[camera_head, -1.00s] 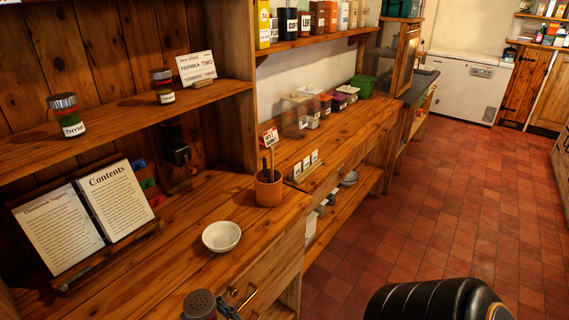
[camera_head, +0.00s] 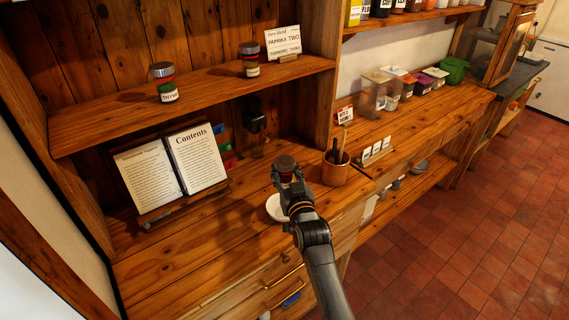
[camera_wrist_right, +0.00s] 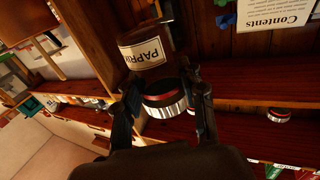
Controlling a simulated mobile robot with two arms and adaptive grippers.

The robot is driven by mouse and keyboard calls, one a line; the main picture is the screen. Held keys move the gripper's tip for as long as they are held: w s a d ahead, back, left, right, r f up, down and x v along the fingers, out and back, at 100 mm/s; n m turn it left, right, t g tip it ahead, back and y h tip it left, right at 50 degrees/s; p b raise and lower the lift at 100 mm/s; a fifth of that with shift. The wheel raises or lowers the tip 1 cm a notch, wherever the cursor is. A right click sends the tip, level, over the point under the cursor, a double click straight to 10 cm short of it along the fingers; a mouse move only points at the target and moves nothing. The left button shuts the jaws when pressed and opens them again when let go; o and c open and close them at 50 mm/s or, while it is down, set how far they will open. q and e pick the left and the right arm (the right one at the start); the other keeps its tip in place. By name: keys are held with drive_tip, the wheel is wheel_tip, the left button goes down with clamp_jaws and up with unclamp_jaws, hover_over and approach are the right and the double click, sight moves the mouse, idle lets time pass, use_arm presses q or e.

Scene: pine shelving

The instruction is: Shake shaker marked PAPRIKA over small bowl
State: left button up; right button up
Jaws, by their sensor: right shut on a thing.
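The shaker (camera_head: 286,167) is held in my right gripper (camera_head: 298,201), its grey cap showing on top in the head view. The small white bowl (camera_head: 273,209) stands on the counter, partly hidden behind my right gripper. The shaker appears close to the bowl, slightly beyond its right side; its height above the counter is hard to tell. My left gripper is not in view.
A brown pot with utensils (camera_head: 335,173) stands just right of the shaker. An open book (camera_head: 172,165) stands at the back left. The shelf (camera_head: 205,98) above holds a THYME jar (camera_head: 163,84), another jar (camera_head: 249,61) and a card (camera_head: 283,42). The counter's front left is clear.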

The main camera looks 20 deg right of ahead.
sight(292, 176)
drive_tip(key=shift+w+r, duration=0.2)
drive_tip(key=shift+w, duration=0.15)
drive_tip(key=n, duration=0.1)
drive_tip(key=n+b, duration=0.1)
drive_tip(key=n, duration=0.1)
drive_tip(key=shift+d+f, duration=0.4)
drive_tip(key=n, duration=0.8)
drive_tip(key=d+f+n, duration=0.1)
drive_tip(key=n, duration=0.7)
drive_tip(key=f+n, duration=0.1)
drive_tip(key=n, duration=0.8)
drive_tip(key=shift+d+f, duration=0.1)
drive_tip(key=shift+d, duration=0.1)
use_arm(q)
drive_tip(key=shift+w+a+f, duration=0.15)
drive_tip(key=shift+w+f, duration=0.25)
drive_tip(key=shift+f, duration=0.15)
use_arm(e)
drive_tip(key=shift+f, duration=0.1)
